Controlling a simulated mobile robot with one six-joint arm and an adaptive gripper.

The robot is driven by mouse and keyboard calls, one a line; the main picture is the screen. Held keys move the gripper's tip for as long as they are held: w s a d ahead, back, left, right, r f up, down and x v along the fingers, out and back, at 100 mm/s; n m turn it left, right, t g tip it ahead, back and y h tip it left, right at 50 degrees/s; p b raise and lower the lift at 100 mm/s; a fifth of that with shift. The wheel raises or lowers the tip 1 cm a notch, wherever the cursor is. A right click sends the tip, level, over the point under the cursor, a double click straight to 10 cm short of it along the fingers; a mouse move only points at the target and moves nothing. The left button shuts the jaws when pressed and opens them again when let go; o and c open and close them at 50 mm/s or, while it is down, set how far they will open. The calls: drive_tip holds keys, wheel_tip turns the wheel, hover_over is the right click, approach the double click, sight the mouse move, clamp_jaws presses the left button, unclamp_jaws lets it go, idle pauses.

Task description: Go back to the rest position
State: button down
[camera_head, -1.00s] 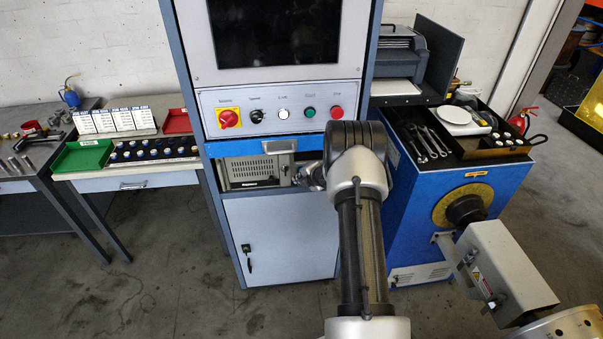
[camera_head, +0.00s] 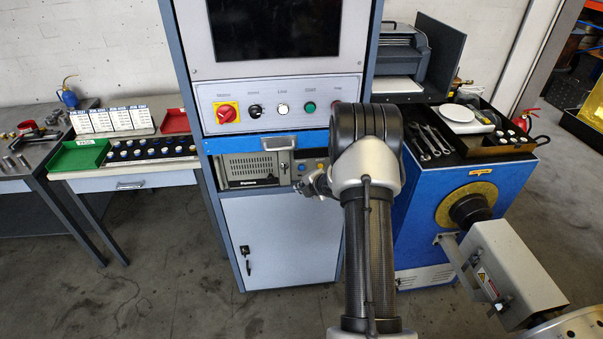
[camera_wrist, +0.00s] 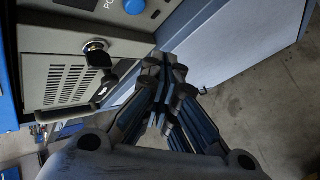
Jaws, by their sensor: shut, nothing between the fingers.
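My gripper (camera_head: 318,186) is in front of the control cabinet (camera_head: 282,225), at the height of the grey computer unit (camera_head: 250,168) in its bay. In the wrist view my gripper (camera_wrist: 160,115) has its fingers together with nothing between them. The computer unit's vented front (camera_wrist: 68,82) and a key in its lock (camera_wrist: 100,58) show just beyond the fingers at the left.
The blue balancing machine (camera_head: 430,225) stands to the right, with wrenches (camera_head: 432,140) and a scale (camera_head: 460,114) on top. A bench (camera_head: 130,180) with weights and trays stands left. The floor (camera_head: 150,290) before the cabinet is clear.

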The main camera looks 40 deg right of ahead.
idle(0.7)
drive_tip(key=a+r+m+h, duration=0.2)
drive_tip(key=a+r+m, duration=0.25)
drive_tip(key=r, duration=0.95)
drive_tip(key=s+a+r+m+g, duration=0.2)
drive_tip(key=s+a+r+m, duration=0.35)
drive_tip(key=a+r, duration=0.4)
drive_tip(key=s+a+r+m+g+y, duration=0.1)
drive_tip(key=s+a+m, duration=0.3)
drive_tip(key=s+a, duration=0.6)
drive_tip(key=s+a+r+m+g+y, duration=0.2)
drive_tip(key=s+a, duration=0.9)
drive_tip(key=s, duration=0.8)
drive_tip(key=r+m, duration=0.1)
drive_tip(key=m, duration=0.1)
drive_tip(key=shift+s+m, duration=0.3)
drive_tip(key=shift+m, duration=0.1)
